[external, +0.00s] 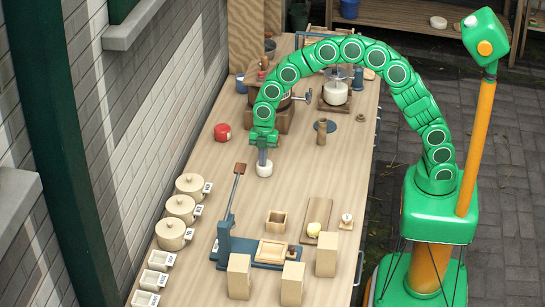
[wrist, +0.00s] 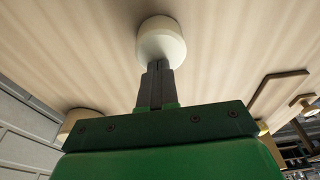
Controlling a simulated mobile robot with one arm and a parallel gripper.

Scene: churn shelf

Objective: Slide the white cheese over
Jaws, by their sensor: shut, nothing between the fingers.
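The white cheese (external: 264,170) is a small, pale, round block on the wooden table, near the middle of its width. My gripper (external: 262,158) points down right at it, with its fingers together and nothing between them. In the wrist view the cheese (wrist: 161,36) lies just beyond the closed fingertips (wrist: 158,66). The tips overlap its near edge in that view. I cannot tell whether they touch it. In the external view the fingers hide part of the cheese's top and far side.
A red round item (external: 222,132) lies to the left. A lever press (external: 227,215) stands nearer, with its handle rising left of the cheese. Lidded pots (external: 175,234) line the left edge. A wooden cup (external: 321,135) stands to the right. Bare tabletop surrounds the cheese.

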